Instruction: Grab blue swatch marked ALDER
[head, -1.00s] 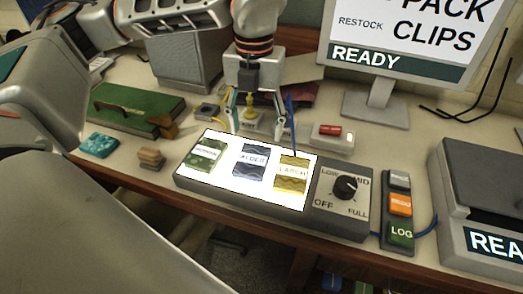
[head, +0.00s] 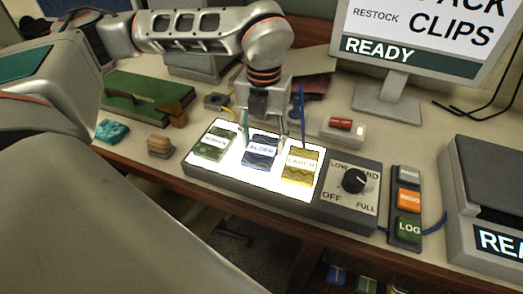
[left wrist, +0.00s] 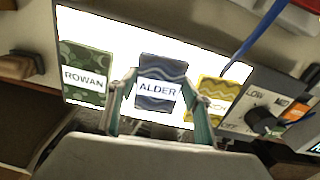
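The blue swatch marked ALDER (head: 261,150) lies flat on the lit white panel (head: 229,167), between the green ROWAN swatch (head: 214,143) and the yellow LARCH swatch (head: 300,166). My left gripper (head: 262,132) is open and points down at the ALDER swatch's far end. In the left wrist view, the ALDER swatch (left wrist: 159,88) shows between the two separated fingers, with its label readable. Whether the fingertips touch the panel is unclear. The right finger partly covers the LARCH swatch (left wrist: 222,90). My right gripper is not in view.
A dial box (head: 351,190) adjoins the panel on the right, with a button strip (head: 405,205) beyond it. A blue upright rod (head: 301,100) stands close behind the panel. A wooden block (head: 160,146) and teal cloth (head: 110,130) lie left.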

